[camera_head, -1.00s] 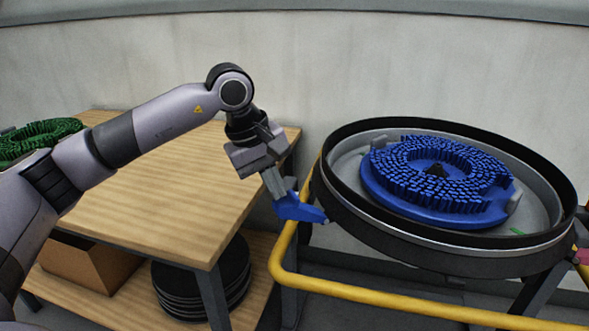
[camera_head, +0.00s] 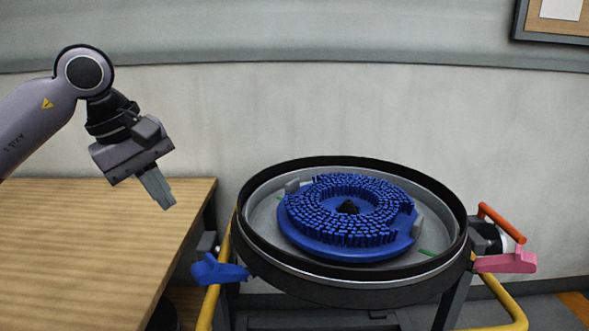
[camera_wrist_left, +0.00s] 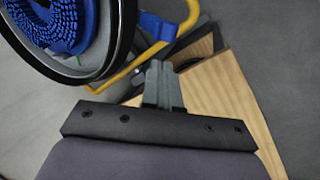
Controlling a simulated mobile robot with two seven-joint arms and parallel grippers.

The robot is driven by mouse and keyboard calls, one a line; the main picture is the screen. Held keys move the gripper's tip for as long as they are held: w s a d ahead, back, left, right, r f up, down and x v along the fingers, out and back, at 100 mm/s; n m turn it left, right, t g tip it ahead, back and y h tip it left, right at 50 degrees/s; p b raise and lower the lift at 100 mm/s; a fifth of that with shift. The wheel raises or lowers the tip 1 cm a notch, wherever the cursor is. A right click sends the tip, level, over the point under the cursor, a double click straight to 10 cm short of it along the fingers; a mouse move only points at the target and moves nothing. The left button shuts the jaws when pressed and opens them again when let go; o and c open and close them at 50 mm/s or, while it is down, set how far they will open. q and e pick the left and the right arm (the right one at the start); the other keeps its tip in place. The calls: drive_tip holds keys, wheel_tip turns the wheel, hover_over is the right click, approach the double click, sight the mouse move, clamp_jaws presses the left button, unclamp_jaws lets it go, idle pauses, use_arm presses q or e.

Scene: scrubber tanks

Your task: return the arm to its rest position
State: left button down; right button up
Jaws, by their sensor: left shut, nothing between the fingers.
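My left arm comes in from the left in the head view. Its gripper (camera_head: 164,200) is shut and empty, with the fingers pointing down, above the right part of the wooden table. In the left wrist view the closed fingers (camera_wrist_left: 160,72) also show, with nothing between them. The gripper is apart from the blue lever (camera_head: 218,271), which sits at the left side of the round tank (camera_head: 345,293). My right gripper is not in view.
A blue bristled brush disc (camera_head: 350,212) lies inside the tank. A pink lever (camera_head: 508,262) and an orange handle (camera_head: 502,223) are on the tank's right. A yellow rail (camera_head: 213,302) runs around it. The wooden table (camera_head: 70,250) top is clear where visible.

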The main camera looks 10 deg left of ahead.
use_arm(q)
drive_tip(key=s+d+f+n+h+p, duration=0.1)
drive_tip(key=s+d+n+h+p, duration=0.15)
drive_tip(key=d+n+h, duration=0.8)
drive_tip(key=s+d+f+n+h+p, duration=0.15)
drive_tip(key=d+n+h+p, duration=0.25)
drive_tip(key=d+n+h, duration=0.65)
drive_tip(key=w+a+f+n+t+y+p, duration=0.1)
drive_tip(key=a+f+n+t+y+p, duration=0.15)
drive_tip(key=f+n+t+y, duration=0.75)
drive_tip(key=w+a+f+n+t+y+p, duration=0.1)
drive_tip(key=a+f+n+t+y, duration=0.3)
drive_tip(key=n, duration=1.1)
drive_tip(key=s+a+f+n+g+y, duration=0.2)
drive_tip(key=s+f+n+g+y, duration=0.1)
drive_tip(key=s+f+n, duration=0.3)
drive_tip(key=s+a+f+n+g+y+p, duration=0.1)
drive_tip(key=s+a+f+n+g+y, duration=0.2)
drive_tip(key=s+f+n, duration=0.4)
wheel_tip(320, 180, down, 4)
drive_tip(key=shift+s+r+g+y+p, duration=0.3)
drive_tip(key=shift+s+y, duration=0.2)
drive_tip(key=shift+s, duration=0.6)
